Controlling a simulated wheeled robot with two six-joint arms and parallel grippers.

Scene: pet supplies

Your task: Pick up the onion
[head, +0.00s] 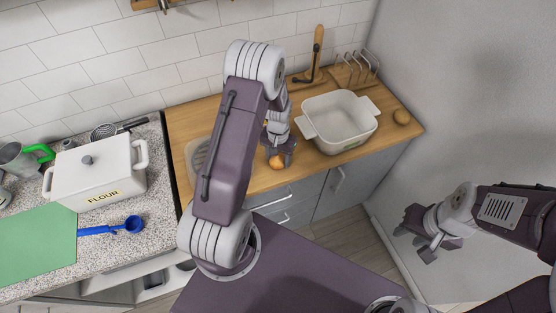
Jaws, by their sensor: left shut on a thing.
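The onion (276,162), small and orange-brown, is at the front part of the wooden counter. My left gripper (278,157) reaches down over it from above and is shut on it. The fingers partly hide the onion, and I cannot tell whether it still touches the counter. My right gripper (416,242) hangs at the lower right, in front of the grey wall and away from the counter. Its fingers are apart and empty.
A white baking dish (340,120) stands right of my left gripper. A flour box (97,172), blue scoop (125,226) and green board (35,245) occupy the left counter.

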